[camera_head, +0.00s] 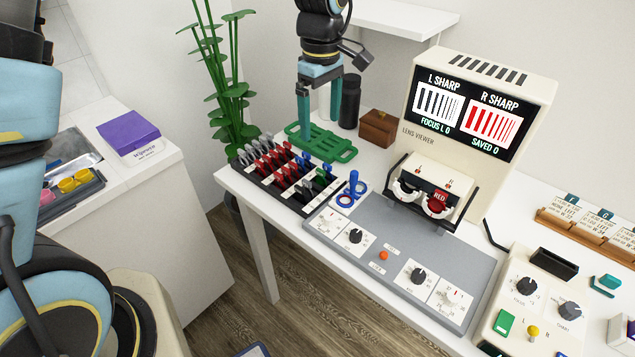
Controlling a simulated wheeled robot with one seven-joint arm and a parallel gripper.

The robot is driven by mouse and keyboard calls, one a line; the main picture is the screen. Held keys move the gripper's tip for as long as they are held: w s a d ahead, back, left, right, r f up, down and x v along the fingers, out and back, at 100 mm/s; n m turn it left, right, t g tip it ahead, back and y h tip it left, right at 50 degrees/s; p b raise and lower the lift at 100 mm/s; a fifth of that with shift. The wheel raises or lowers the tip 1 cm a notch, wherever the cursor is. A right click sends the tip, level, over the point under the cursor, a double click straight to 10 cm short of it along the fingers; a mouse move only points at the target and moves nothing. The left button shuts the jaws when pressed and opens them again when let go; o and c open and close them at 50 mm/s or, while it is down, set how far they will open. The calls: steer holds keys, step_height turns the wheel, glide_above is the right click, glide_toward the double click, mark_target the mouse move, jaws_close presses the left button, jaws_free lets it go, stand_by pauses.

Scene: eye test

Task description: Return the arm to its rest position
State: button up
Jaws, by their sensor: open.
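My gripper (320,121) hangs from the top of the view, pointing down. Its two teal fingers are apart with nothing between them. The fingertips show in front of or just above a green slotted tray (345,154) at the back left of the white table (262,229). I cannot tell whether they touch it. My wrist and its small side camera show above the fingers; the rest of the arm beyond the wrist is cut off by the top edge.
A dark rack (310,200) of red, grey and blue-handled pieces, a black cylinder (349,101) and a brown box (378,128) stand near the gripper. A lens viewer (480,110) stands right, behind a grey control panel (385,265). A tall plant (232,100) is left.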

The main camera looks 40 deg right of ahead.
step_height(320, 180, down, 7)
steer(key=b, duration=0.4)
steer(key=shift+r, duration=0.1)
steer(key=shift+r, duration=0.15)
step_height(320, 180, up, 10)
steer(key=p, duration=0.7)
steer(key=w+a+r+m, duration=0.1)
steer(key=w+a, duration=0.4)
steer(key=a, duration=0.6)
steer(key=w+a+m, duration=0.1)
steer(key=w+a, duration=0.5)
steer(key=a, duration=0.6)
steer(key=s+a+m, duration=0.1)
steer(key=s+a, duration=0.1)
steer(key=a, duration=0.6)
steer(key=s+a+m+t, duration=0.1)
steer(key=s+a, duration=0.1)
steer(key=a, duration=0.7)
steer(key=shift+a+t, duration=0.15)
steer(key=shift+t, duration=0.15)
